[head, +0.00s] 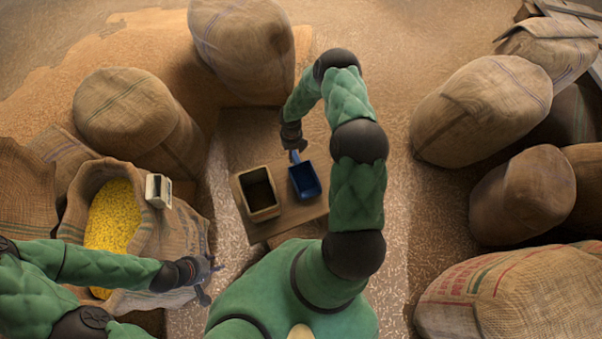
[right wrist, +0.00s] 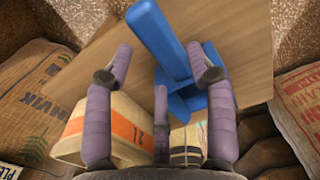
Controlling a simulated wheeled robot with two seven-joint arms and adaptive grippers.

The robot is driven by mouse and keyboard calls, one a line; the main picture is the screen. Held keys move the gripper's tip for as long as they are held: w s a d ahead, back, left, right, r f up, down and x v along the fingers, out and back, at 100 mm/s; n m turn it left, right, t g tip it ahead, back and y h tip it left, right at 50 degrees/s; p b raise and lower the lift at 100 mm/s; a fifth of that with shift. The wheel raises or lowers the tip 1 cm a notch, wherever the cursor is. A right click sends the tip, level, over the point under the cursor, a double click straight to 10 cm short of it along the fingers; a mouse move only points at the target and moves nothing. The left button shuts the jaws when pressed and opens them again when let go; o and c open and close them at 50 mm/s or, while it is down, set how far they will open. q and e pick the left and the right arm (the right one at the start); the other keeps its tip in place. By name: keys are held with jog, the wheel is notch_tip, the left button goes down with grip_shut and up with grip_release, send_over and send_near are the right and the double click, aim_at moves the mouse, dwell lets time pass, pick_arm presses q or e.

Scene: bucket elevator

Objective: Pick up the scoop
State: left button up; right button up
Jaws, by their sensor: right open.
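The blue scoop (head: 306,181) lies on a small wooden table (head: 298,216), its handle pointing away from my base. My right gripper (head: 293,143) is open over the handle end. In the right wrist view the scoop's handle (right wrist: 160,38) shows between the spread purple fingers (right wrist: 165,78), with the blue bowl (right wrist: 212,88) partly hidden behind a finger. I cannot tell whether any finger touches the handle. My left gripper (head: 210,280) looks open and empty, beside the open sack of yellow grains.
A tan open box (head: 260,192) stands on the table just left of the scoop. An open sack (head: 172,232) holds yellow grains (head: 112,222), with a small white device (head: 158,190) at its rim. Full sacks stand behind and along the right (head: 484,108).

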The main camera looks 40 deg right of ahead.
jog(key=shift+d+f+b, duration=0.1)
jog(key=shift+f+b, duration=1.25)
jog(key=shift+f, duration=1.3)
jog(key=shift+r, duration=0.1)
jog(key=c, duration=1.1)
jog(key=shift+r+p, duration=0.35)
jog(key=shift+r, duration=0.15)
notch_tip(320, 180, up, 2)
jog(key=shift+r+p, duration=0.1)
jog(key=shift+p, duration=0.55)
jog(key=s+a+r+p, duration=0.1)
jog(key=r, duration=0.1)
jog(key=s+a+r+p, duration=0.1)
jog(key=r, duration=0.1)
jog(key=s+a+r+p, duration=0.1)
jog(key=s+r, duration=0.1)
jog(key=shift+a+r, duration=0.1)
jog(key=shift+r, duration=0.1)
jog(key=s+a+r, duration=0.3)
jog(key=s+a, duration=0.2)
jog(key=s, duration=0.2)
jog(key=shift+a+r, duration=0.2)
jog(key=shift+a, duration=0.05)
